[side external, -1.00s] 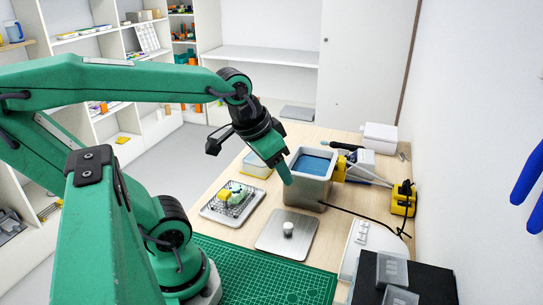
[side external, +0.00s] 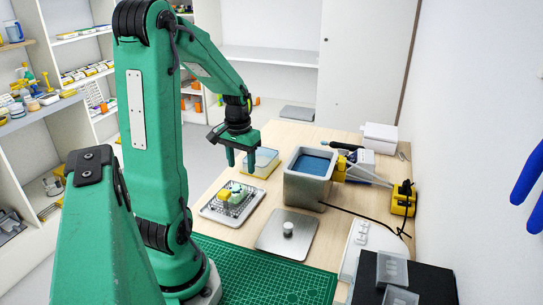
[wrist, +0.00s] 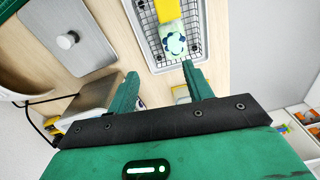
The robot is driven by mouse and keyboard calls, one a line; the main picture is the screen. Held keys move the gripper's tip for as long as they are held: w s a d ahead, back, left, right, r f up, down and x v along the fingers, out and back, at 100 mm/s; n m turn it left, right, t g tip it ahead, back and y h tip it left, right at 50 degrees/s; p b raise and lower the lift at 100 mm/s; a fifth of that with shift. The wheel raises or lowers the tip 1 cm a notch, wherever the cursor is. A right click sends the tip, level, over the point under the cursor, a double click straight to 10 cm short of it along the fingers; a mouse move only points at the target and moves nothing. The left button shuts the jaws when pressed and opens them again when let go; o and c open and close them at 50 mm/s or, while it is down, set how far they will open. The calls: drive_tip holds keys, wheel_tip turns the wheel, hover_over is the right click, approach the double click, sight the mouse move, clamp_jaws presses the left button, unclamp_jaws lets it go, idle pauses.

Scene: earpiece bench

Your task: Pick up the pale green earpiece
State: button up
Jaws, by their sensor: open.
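The pale green earpiece (side external: 238,192) sits in a wire-mesh tray (side external: 208,211), beside a yellow block. In the wrist view, the earpiece (wrist: 174,38) shows as a pale piece with darker teal spots, touching or very close to the yellow block (wrist: 167,10). My gripper (side external: 241,164) points down, open and empty, above and a little behind the tray in the side view. In the wrist view, the earpiece lies beyond the fingertips of my gripper (wrist: 160,73), nearer the right finger, with nothing between the fingers but bench.
A metal plate with a knob (side external: 272,241) lies right of the tray. A grey tank with a blue inside (side external: 306,192) stands behind the plate. A clear-topped box with a yellow base (side external: 265,163) is close beside my gripper. A green cutting mat (side external: 250,275) lies in front.

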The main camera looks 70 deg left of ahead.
sight(236, 190)
drive_tip(key=shift+s+a+f+n, duration=0.15)
drive_tip(key=shift+s+a+f, duration=0.25)
drive_tip(key=shift+a+f, duration=0.2)
drive_tip(key=shift+s+a+f+n, duration=0.15)
drive_tip(key=shift+s+a+f, duration=0.3)
drive_tip(key=shift+a, duration=0.2)
drive_tip(key=shift+w+f, duration=0.1)
drive_tip(key=shift+f, duration=1.2)
drive_tip(key=shift+f, duration=0.1)
drive_tip(key=shift+f, duration=2.5)
drive_tip(key=c, duration=0.8)
